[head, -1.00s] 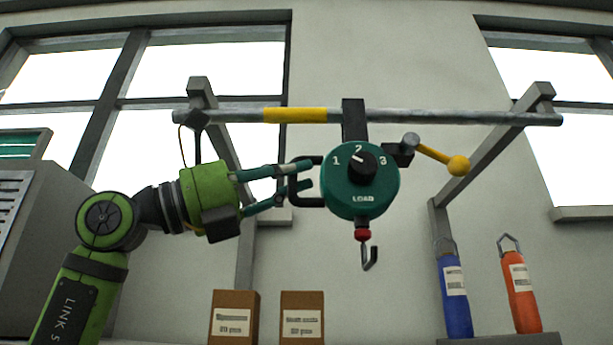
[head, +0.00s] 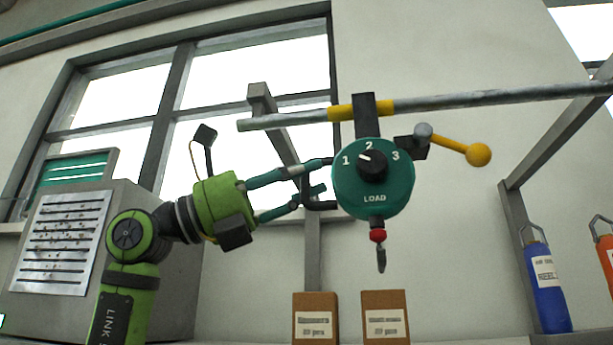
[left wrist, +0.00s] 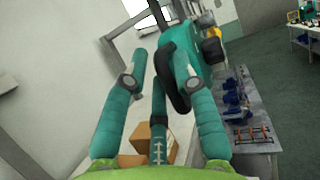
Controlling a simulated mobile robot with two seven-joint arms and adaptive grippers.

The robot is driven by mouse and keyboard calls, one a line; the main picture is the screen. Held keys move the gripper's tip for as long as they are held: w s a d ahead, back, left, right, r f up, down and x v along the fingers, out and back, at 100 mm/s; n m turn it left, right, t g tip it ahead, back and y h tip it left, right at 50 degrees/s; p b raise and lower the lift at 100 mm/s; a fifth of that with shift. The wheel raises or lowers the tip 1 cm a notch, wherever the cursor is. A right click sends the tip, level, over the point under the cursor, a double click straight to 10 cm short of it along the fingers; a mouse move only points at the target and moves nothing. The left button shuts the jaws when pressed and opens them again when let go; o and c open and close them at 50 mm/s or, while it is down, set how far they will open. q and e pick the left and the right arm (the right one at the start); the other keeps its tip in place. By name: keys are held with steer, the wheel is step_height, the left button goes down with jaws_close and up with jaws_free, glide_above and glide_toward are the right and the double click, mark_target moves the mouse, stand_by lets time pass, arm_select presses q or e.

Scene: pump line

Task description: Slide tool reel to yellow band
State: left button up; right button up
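The green tool reel (head: 350,200), with a numbered LOAD dial, hangs by a dark bracket (head: 364,118) from a grey rail (head: 470,99). The bracket crosses the yellow band (head: 341,113), with yellow showing on both sides. A dark handle loop (head: 318,205) sticks out from the reel's left side. In the left wrist view the loop (left wrist: 170,85) lies between the fingers (left wrist: 160,62), partly hidden. A yellow-knobbed lever (head: 478,154) is at the reel's right. My right gripper is in neither view.
A hook (head: 381,260) hangs under the reel. Two brown boxes (head: 315,310) stand below. A blue cylinder (head: 546,290) and an orange one (head: 606,255) stand at the right. A grey cabinet (head: 120,205) is at the left. The rail's left end (head: 250,124) is near a support arm.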

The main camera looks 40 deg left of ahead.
arm_select(q)
steer(key=v, duration=1.2)
steer(key=shift+a, duration=0.2)
steer(key=shift+s, duration=0.15)
